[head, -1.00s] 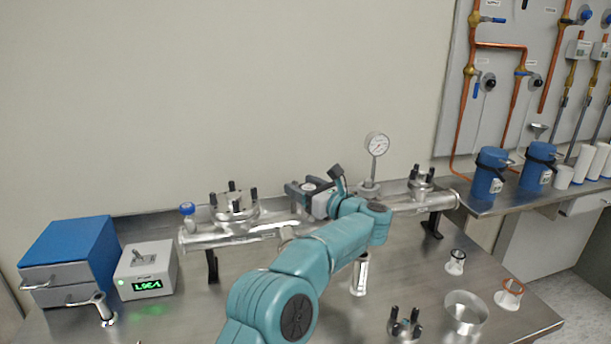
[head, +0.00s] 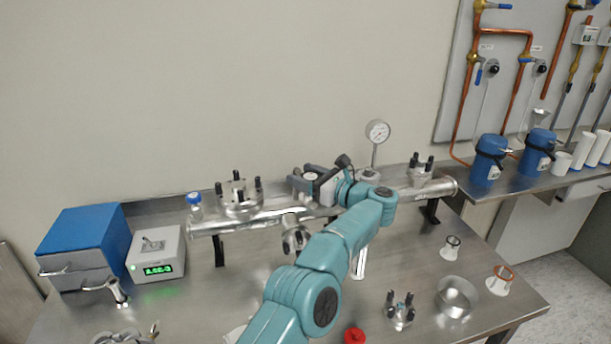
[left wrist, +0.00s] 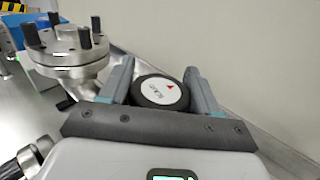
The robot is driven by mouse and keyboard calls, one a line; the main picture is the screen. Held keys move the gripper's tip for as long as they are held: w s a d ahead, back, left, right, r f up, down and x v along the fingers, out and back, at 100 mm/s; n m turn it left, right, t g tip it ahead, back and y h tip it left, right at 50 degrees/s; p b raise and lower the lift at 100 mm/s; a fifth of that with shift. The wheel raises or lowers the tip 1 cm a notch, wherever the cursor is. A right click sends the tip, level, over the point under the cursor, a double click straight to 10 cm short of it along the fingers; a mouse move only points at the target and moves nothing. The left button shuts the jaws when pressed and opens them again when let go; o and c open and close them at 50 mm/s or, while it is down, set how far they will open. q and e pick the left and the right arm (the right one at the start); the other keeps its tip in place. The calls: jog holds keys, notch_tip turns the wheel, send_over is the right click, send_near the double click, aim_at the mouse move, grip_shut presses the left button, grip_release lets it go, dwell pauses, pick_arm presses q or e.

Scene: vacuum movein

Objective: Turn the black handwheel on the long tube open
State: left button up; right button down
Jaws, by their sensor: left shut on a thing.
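The long steel tube (head: 265,226) lies horizontally on black supports across the back of the bench. In the head view my left gripper (head: 312,180) is at the middle of the tube, and the handwheel is mostly hidden between the fingers. My right gripper does not show.
A bolted flange (head: 240,198) stands left of the gripper, another (head: 420,174) to the right. A dial gauge (head: 377,132) rises just behind the arm. Loose fittings lie in front.

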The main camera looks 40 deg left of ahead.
pick_arm(q)
jog(key=shift+a+r, duration=0.1)
jog(key=shift+r, duration=0.05)
jog(key=o, duration=1)
jog(key=shift+c, duration=0.2)
jog(key=shift+d, duration=0.25)
jog(key=d+p, duration=0.2)
jog(key=d, duration=1.3)
jog(key=shift+s+d, duration=0.4)
